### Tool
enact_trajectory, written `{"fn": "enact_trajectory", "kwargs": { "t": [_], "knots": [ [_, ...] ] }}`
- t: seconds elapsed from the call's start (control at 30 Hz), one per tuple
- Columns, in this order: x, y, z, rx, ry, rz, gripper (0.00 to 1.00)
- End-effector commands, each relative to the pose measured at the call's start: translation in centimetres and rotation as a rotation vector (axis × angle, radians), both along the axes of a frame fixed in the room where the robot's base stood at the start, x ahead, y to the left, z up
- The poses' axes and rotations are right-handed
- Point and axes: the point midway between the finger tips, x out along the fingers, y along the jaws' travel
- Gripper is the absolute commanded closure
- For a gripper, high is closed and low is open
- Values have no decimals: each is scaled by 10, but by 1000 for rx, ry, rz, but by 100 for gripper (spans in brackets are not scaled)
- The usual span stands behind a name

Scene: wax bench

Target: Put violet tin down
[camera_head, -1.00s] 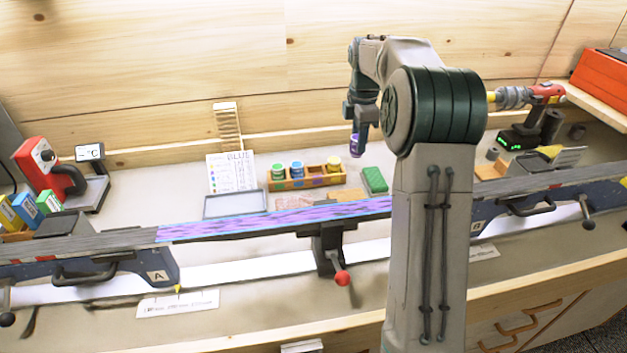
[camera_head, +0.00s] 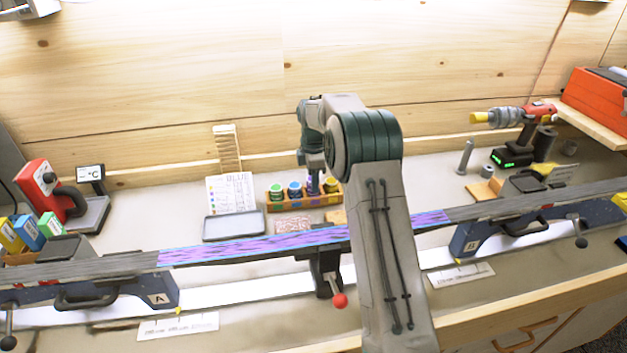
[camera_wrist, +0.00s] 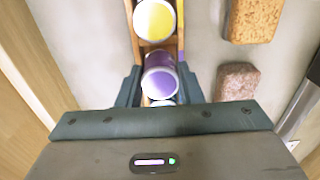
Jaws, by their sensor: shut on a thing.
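The violet tin (camera_wrist: 158,82) is between the fingers of my gripper (camera_wrist: 160,88) in the wrist view, with its pale violet lid up. In the head view my gripper (camera_head: 313,172) points down over the wooden rack (camera_head: 304,205), and the violet tin (camera_head: 313,186) shows just below it. The tin is at the compartment between the blue tin (camera_head: 295,190) and the yellow-lidded tin (camera_wrist: 155,19). I cannot tell whether its base touches the rack floor.
A green tin (camera_head: 277,192) stands at the rack's left end. A reddish-brown block (camera_wrist: 237,82) and a tan block (camera_wrist: 253,18) lie beside the rack. A grey tray (camera_head: 234,227) lies to the left. The violet-patterned ski (camera_head: 250,247) runs across in front.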

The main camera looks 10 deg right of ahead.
Motion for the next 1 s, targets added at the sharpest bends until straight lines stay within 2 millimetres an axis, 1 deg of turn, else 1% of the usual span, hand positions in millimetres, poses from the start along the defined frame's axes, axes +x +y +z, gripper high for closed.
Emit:
{"fn": "enact_trajectory", "kwargs": {
  "t": [0.03, 0.13, 0.37, 0.5, 0.53, 0.57, 0.6, 0.87, 1.0],
  "knots": [
    [-1, 1, -5, 0, 3, 1, 92],
    [0, 1, -12, 1, 0, 0, 92],
    [0, 0, -14, 1, -1, 0, 92],
    [0, 0, -18, 1, -1, 0, 92],
    [0, 0, -17, 1, -1, 0, 59],
    [0, 0, -17, 1, -1, 0, 50],
    [0, 0, -16, 1, -1, 0, 45],
    [0, 0, -16, 1, -1, 0, 45],
    [1, 0, -6, 1, -3, 0, 45]
  ]
}}
